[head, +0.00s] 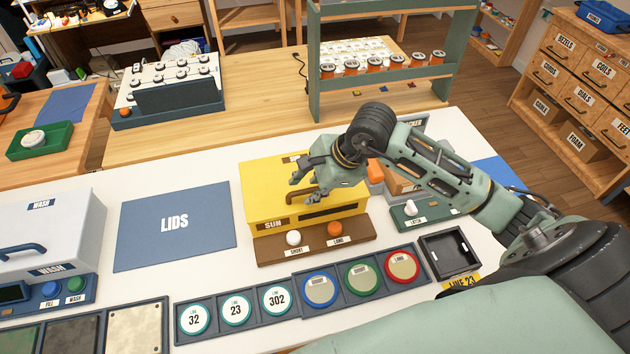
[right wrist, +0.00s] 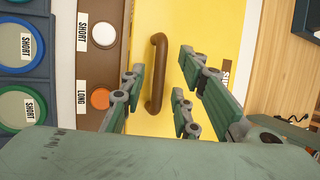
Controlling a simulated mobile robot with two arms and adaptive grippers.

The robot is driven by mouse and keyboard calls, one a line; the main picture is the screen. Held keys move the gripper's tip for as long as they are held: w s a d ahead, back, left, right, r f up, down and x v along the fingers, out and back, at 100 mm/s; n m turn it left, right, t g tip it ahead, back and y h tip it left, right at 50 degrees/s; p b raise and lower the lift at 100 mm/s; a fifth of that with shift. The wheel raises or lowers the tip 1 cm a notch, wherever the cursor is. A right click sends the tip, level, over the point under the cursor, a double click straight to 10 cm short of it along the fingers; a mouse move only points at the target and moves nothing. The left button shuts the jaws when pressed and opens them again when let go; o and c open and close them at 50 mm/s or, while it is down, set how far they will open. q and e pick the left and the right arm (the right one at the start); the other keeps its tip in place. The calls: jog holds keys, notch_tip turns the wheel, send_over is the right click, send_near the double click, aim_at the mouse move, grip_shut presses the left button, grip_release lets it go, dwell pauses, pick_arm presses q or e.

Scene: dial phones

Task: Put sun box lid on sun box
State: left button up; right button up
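The yellow sun box (head: 262,215), labelled SUN, stands in the middle of the white table. Its yellow top (head: 262,180) carries a brown handle (right wrist: 158,72) and looks like the lid lying on the box; I cannot tell how it is seated. My right gripper (head: 303,184) reaches over the box from the right and hides part of the top. In the right wrist view its fingers (right wrist: 163,95) are spread, with the handle showing between them and no clear grip on it. My left gripper is not in view.
A blue LIDS mat (head: 175,223) lies bare left of the box. A brown strip with SHORT and LONG buttons (head: 314,240) runs along the box's front. A grey WASH box (head: 45,232) stands at the left. Trays of round discs (head: 235,309) line the front edge.

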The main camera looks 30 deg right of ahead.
jog(key=shift+r+p, duration=0.3)
jog(key=shift+r, duration=0.1)
jog(key=b+v, duration=0.2)
jog(key=v, duration=0.9)
jog(key=shift+s+d+r+b, duration=0.15)
jog(key=shift+s+r+b, duration=0.1)
jog(key=shift+b, duration=0.1)
